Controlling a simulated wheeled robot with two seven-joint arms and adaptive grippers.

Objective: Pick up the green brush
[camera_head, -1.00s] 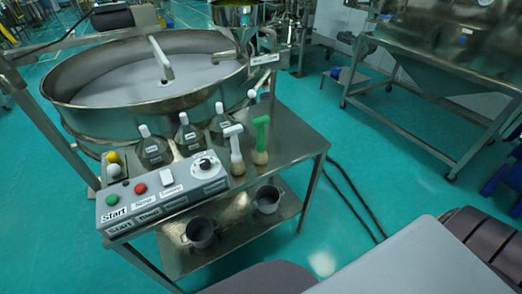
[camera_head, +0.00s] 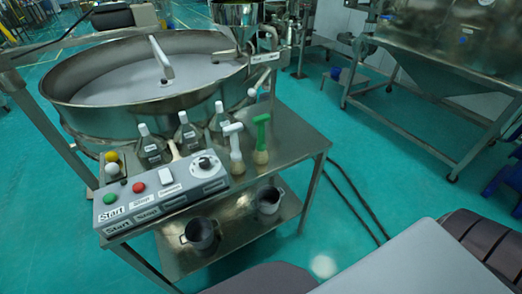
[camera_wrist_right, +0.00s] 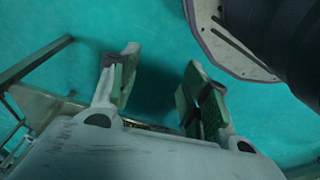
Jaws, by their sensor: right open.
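The green brush (camera_head: 262,132) stands upright on the metal table, its green T-shaped handle up and pale bristles down. A similar white-handled brush (camera_head: 236,148) stands just to its left. My right gripper (camera_wrist_right: 160,90) shows in the right wrist view with its two green-padded fingers spread apart. Nothing is between them but teal floor behind. No brush shows in the right wrist view, and neither gripper's fingers show in the head view.
A control box (camera_head: 160,195) with buttons sits at the front. Two dark pots (camera_head: 200,233) stand on the lower shelf. The table (camera_head: 300,138) is clear right of the brush.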

